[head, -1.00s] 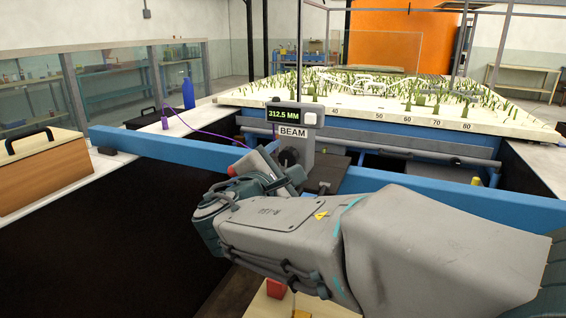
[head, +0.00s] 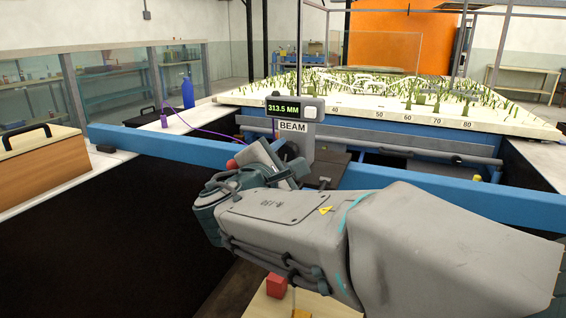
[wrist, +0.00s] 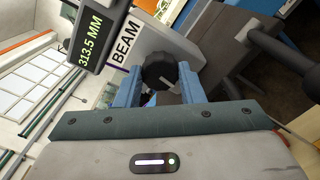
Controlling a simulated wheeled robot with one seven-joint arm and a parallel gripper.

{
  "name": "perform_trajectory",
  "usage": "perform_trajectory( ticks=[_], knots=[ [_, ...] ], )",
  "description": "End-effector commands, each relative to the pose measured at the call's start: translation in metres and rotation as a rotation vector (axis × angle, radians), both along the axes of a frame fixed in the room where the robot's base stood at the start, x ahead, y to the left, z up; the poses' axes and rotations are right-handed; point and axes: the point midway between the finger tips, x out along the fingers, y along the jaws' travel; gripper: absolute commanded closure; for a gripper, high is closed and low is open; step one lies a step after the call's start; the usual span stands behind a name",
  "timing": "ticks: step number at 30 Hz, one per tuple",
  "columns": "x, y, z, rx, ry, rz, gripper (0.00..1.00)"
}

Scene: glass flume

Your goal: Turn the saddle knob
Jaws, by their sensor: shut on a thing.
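The saddle (head: 297,138) is a grey block labelled BEAM on the blue beam. Its display (head: 284,108) reads 313.5 MM, and the display also shows in the wrist view (wrist: 90,40). The saddle knob (wrist: 159,70) is black and round with a pale mark on its face. My gripper (wrist: 159,88) is shut on the knob, with one blue finger on either side of it in the wrist view. In the head view my gripper (head: 277,160) reaches the saddle's front, and my wrist hides the knob there.
The blue beam (head: 420,190) spans the flume. Behind it is a pale bed (head: 400,105) with green plants and a number scale. A wooden box (head: 40,168) and a blue bottle (head: 188,92) stand on the left ledge. A red block (head: 276,284) lies low in front.

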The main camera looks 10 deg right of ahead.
Motion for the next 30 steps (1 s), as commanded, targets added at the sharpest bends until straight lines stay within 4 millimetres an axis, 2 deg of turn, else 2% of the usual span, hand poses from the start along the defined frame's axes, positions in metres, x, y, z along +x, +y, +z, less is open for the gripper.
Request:
perform_trajectory(
  ticks=[7, 8, 9, 10, 18, 22, 30],
  knots=[
    [0.000, 0.000, 0.000, 0.000, 0.001, -0.001, 0.88],
    [0.000, 0.000, 0.000, 0.000, 0.001, -0.001, 0.57],
    [0.000, 0.000, 0.000, 0.000, 0.001, -0.001, 0.45],
    [0.000, 0.000, 0.000, 0.000, 0.001, -0.001, 0.43],
    [-0.001, 0.001, 0.000, 0.000, 0.000, 0.001, 0.43],
    [-0.008, 0.006, 0.000, 0.001, 0.001, 0.003, 0.43],
    [-0.053, 0.039, 0.001, 0.000, -0.001, 0.004, 0.43]
  ],
)
